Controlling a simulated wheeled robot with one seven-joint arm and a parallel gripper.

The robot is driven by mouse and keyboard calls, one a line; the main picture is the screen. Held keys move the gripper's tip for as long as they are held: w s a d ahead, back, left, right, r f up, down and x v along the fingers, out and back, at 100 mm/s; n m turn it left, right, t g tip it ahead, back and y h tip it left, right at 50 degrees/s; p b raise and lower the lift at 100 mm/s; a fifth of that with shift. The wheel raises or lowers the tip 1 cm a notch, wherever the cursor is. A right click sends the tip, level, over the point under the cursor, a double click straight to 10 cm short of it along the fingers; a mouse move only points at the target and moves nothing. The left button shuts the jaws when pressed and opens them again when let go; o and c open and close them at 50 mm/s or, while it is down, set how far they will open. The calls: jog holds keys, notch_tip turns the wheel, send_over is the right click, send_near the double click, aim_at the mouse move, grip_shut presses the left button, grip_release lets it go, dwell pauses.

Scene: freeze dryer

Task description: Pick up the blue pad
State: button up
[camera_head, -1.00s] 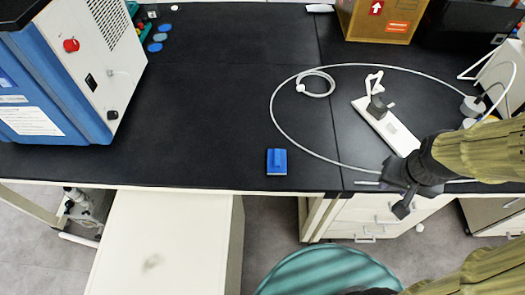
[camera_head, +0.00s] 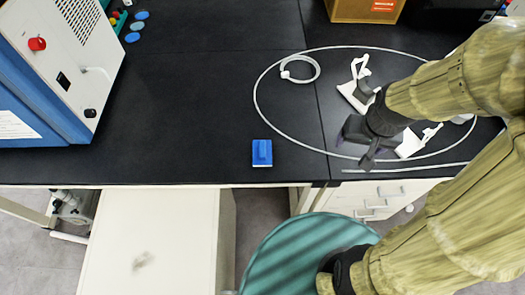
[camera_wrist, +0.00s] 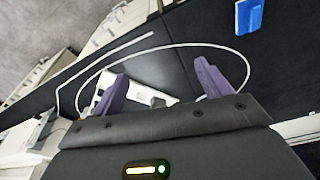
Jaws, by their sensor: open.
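The blue pad (camera_head: 262,153) lies on the black bench top near its front edge, left of my gripper. In the wrist view the blue pad (camera_wrist: 249,15) shows at the upper right, cut by the top edge of the picture. My gripper (camera_head: 366,158) is above the bench to the right of the pad, well apart from it. In the wrist view its two purple fingers (camera_wrist: 160,82) are spread with nothing held between them.
A white cable (camera_head: 258,88) loops over the bench around a white stand (camera_head: 352,97), partly hidden by my arm. A blue and white machine (camera_head: 62,60) stands at left. A teal stool (camera_head: 275,255) is below the front edge. The bench left of the pad is clear.

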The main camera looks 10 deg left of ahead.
jog(key=shift+o, duration=0.4)
jog(key=w+a+n+g+p, duration=0.1)
jog(key=w+a+p, duration=0.3)
jog(key=a, duration=0.7)
jog(key=shift+w+f, duration=0.2)
jog(key=shift+w, duration=0.85)
jog(key=n+g+p, duration=0.2)
jog(key=p, duration=0.2)
send_over(263, 149)
notch_tip(263, 149, down, 5)
jog(key=shift+r, duration=0.2)
jog(key=shift+f, duration=0.1)
jog(key=shift+f+p, duration=1.45)
jog(key=shift+f, duration=4.55)
